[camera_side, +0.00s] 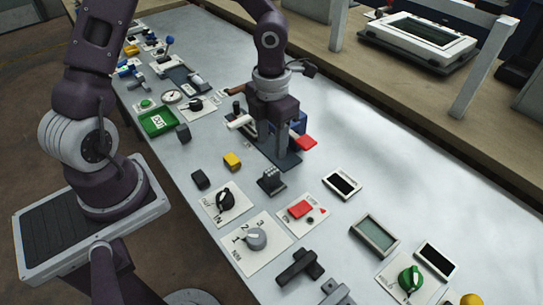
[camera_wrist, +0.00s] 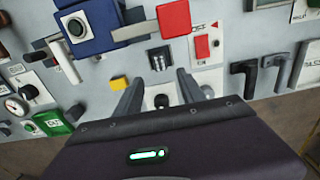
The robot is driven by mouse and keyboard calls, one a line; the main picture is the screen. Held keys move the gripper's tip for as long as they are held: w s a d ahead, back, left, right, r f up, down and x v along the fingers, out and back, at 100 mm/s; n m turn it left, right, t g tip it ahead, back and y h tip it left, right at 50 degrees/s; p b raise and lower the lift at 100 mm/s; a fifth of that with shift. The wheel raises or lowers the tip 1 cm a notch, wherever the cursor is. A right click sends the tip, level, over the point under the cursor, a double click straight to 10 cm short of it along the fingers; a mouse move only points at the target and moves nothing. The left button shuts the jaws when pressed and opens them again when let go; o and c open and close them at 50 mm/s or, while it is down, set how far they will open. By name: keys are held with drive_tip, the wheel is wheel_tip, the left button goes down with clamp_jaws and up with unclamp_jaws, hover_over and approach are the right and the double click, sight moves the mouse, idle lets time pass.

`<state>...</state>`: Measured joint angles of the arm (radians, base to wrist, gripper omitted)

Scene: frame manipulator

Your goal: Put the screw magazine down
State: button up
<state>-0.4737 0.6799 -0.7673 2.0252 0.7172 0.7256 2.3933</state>
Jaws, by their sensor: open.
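A small dark grey block with several upright pegs on top, which looks like the screw magazine (camera_side: 271,181), stands on the grey table. In the wrist view the block (camera_wrist: 159,60) shows just beyond the fingertips, in line with the gap between them. My gripper (camera_side: 275,150) points down behind the block in the side view, near the blue box. Its fingers (camera_wrist: 158,77) are spread apart, with nothing held between them. I cannot tell the exact height of the fingertips above the table.
A blue box (camera_wrist: 90,27) with a red block (camera_wrist: 174,18) stands close to my gripper. A yellow block (camera_side: 232,161), a black knob panel (camera_side: 215,216) and a red-button panel (camera_side: 318,222) lie around the magazine.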

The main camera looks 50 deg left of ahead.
drive_tip(key=s+a+r+n+t+y, duration=0.1)
drive_tip(key=s+a+r+n+y, duration=0.1)
drive_tip(key=s+r+n, duration=0.6)
drive_tip(key=s+a+r+n+t+y, duration=0.1)
drive_tip(key=r+n, duration=0.5)
drive_tip(key=n, duration=0.6)
drive_tip(key=s+d+r+n+t+h, duration=0.2)
drive_tip(key=s+r+n, duration=0.3)
drive_tip(key=n, duration=1.1)
drive_tip(key=s+t+h, duration=0.1)
drive_tip(key=s, duration=0.2)
drive_tip(key=shift+s+r+t, duration=0.2)
drive_tip(key=shift+t, duration=0.1)
